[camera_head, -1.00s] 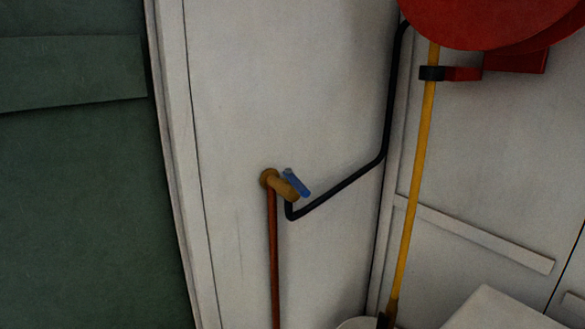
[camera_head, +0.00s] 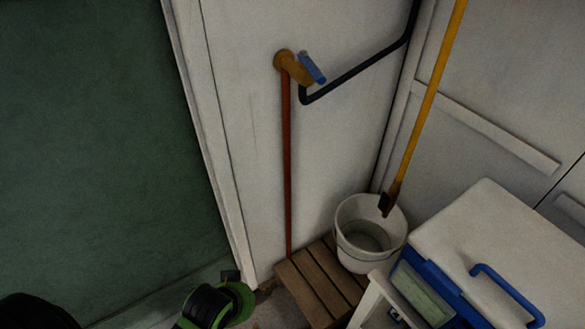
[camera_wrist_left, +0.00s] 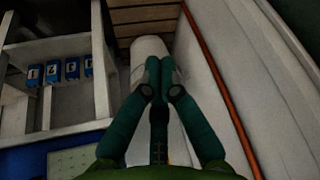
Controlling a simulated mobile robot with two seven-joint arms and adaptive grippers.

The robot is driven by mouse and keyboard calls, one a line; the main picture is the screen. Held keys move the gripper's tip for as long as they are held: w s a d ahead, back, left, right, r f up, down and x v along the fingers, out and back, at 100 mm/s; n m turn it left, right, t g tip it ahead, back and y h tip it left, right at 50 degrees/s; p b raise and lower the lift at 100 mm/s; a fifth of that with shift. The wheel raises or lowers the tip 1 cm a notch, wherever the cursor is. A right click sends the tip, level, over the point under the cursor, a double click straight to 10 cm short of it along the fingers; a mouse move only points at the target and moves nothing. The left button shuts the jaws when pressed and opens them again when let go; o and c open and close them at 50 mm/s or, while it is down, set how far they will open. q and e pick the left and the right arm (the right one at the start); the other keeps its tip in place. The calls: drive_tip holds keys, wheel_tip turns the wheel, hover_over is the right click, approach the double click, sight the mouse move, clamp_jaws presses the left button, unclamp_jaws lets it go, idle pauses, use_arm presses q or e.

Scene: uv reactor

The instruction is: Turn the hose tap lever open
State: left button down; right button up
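The brass hose tap (camera_head: 293,66) sticks out of the white wall panel in the upper middle of the head view. Its blue lever (camera_head: 312,68) sits on the tap's right side, tilted down to the right. A copper-red pipe (camera_head: 287,170) runs down from the tap, and a black hose (camera_head: 360,68) leads from it up to the right. In the left wrist view my left gripper (camera_wrist_left: 160,62) has its green fingers together at the tips, with nothing visible between them. The tap is not in that view. My right gripper is in neither view.
A white bucket (camera_head: 355,210) stands by a slatted wooden platform (camera_head: 305,285) below the tap. A yellow pole (camera_head: 425,115) leans by the corner. A white-topped box with a blue handle (camera_head: 510,295) fills the lower right. Blue labelled boxes (camera_wrist_left: 71,68) sit on a white rack.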

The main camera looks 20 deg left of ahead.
sight(312, 67)
use_arm(q)
drive_tip(key=w+a+r+n+t+h, duration=0.1)
drive_tip(key=w+a+r+t, duration=0.2)
drive_tip(key=w+r+t, duration=0.5)
drive_tip(key=w+a+r+n+t+h, duration=0.15)
drive_tip(key=w+r+t, duration=0.35)
drive_tip(key=w+r, duration=0.75)
wheel_tip(312, 67, up, 18)
drive_tip(key=s+a+m+g+h, duration=0.2)
drive_tip(key=m+h, duration=1)
drive_tip(key=h, duration=0.7)
drive_tip(key=w+d+r+p, duration=0.4)
drive_tip(key=w+d, duration=0.2)
drive_tip(key=d, duration=0.3)
drive_tip(key=shift+r+g, duration=0.2)
drive_tip(key=shift+g, duration=0.2)
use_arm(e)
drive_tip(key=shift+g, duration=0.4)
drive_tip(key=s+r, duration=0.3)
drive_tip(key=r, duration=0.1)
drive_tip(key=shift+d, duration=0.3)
